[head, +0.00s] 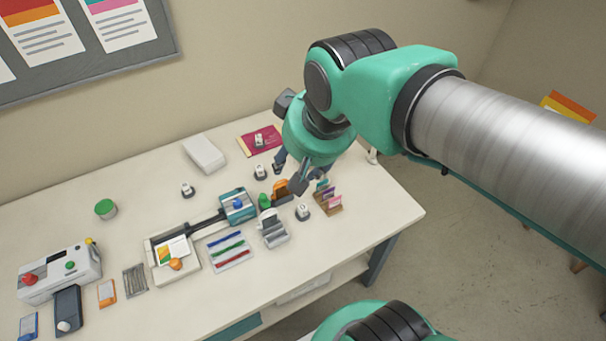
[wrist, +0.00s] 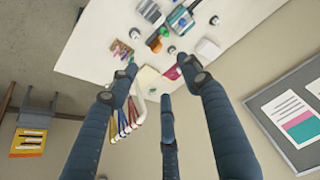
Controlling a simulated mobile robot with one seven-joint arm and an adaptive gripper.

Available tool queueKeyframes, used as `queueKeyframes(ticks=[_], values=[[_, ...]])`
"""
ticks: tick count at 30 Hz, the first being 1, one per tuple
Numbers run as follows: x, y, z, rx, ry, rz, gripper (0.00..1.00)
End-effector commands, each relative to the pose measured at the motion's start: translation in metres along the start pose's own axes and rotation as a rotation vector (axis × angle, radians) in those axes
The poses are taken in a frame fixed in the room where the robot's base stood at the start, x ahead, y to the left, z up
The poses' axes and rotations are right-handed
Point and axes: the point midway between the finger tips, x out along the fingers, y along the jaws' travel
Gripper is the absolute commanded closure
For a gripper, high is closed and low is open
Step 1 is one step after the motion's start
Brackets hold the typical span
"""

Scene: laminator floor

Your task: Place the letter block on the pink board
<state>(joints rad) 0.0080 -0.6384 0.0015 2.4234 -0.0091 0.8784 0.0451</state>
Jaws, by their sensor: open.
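The pink board (head: 270,135) lies flat at the back right of the table. A small white block with dark marks (head: 259,141) sits on it. Similar small white blocks on dark bases stand in front of the board (head: 260,171), to the left (head: 187,189) and nearer the front (head: 303,211). I cannot tell from their marks which is the letter block. My gripper (head: 290,175) is open and empty above the table's right part, to the right of the board. In the wrist view its fingers (wrist: 160,85) are spread, and the pink board (wrist: 173,73) shows between them.
A white box (head: 205,153) lies left of the board. A card rack (head: 328,202), a green bottle (head: 264,201) and a blue laminator-like device (head: 238,206) stand near my gripper. A tray (head: 191,263) and a control box (head: 60,272) are further left.

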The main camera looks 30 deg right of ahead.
Motion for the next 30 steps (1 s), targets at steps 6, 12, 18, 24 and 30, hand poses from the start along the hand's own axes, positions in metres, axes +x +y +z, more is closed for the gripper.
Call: queueKeyframes(ticks=[6, 12, 18, 24, 30], values=[[-0.006, -0.002, 0.037, -0.036, 0.012, -0.008, 0.52], [-0.007, -0.002, 0.048, -0.047, 0.015, -0.011, 0.52], [-0.007, -0.003, 0.048, -0.047, 0.014, -0.011, 0.52], [-0.004, -0.002, 0.049, -0.047, 0.015, -0.011, 0.52], [0.014, -0.002, 0.059, -0.046, 0.015, -0.011, 0.52]])
